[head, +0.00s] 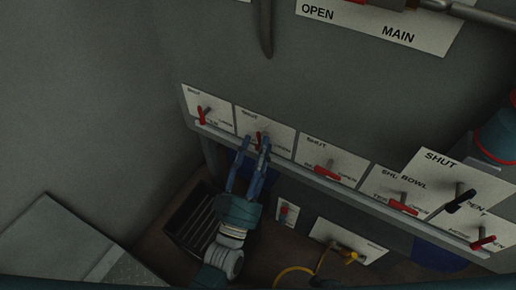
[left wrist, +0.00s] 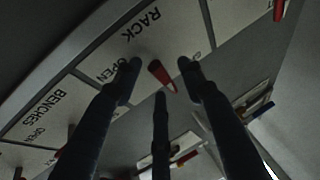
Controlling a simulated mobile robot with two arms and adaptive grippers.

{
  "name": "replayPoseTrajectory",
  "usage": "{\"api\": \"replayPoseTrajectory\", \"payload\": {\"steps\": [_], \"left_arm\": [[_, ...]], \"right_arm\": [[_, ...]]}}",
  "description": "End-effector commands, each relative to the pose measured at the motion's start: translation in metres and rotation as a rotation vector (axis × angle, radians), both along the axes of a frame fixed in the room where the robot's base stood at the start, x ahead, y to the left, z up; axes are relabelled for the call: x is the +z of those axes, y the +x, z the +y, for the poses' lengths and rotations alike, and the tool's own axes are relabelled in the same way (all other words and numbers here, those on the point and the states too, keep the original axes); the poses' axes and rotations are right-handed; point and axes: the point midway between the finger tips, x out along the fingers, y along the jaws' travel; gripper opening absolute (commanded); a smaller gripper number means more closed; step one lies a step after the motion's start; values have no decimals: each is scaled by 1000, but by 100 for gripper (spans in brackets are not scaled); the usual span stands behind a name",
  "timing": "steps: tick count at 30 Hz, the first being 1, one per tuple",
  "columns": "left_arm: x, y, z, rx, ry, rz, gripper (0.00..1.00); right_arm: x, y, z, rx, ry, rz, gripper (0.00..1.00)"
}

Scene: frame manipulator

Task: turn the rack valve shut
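The rack valve is a small red lever on a white plate (head: 278,133) in the row along the wall panel. In the left wrist view, the plate reads RACK (left wrist: 141,25) and OPEN, and the red lever (left wrist: 160,74) slants between the fingertips. My left gripper (head: 256,143) reaches up to this plate from below. It is open, with its dark fingers (left wrist: 160,78) spread around the lever; contact cannot be told. The fingers hide part of the plate and its other wording. My right gripper is not in view.
Neighbouring plates with red levers stand close on both sides, one to the left (head: 201,115) and one to the right (head: 327,174). A raised plate with a black lever (head: 461,200) is farther right. A yellow-handled valve (head: 350,256) and a dark slatted crate (head: 185,222) are below.

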Motion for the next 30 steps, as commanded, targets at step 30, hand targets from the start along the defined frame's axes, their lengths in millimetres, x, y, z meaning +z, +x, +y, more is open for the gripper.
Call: {"api": "replayPoseTrajectory", "payload": {"steps": [30], "left_arm": [[-46,-106,35,0,0,0,40]], "right_arm": [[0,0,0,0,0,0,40]]}}
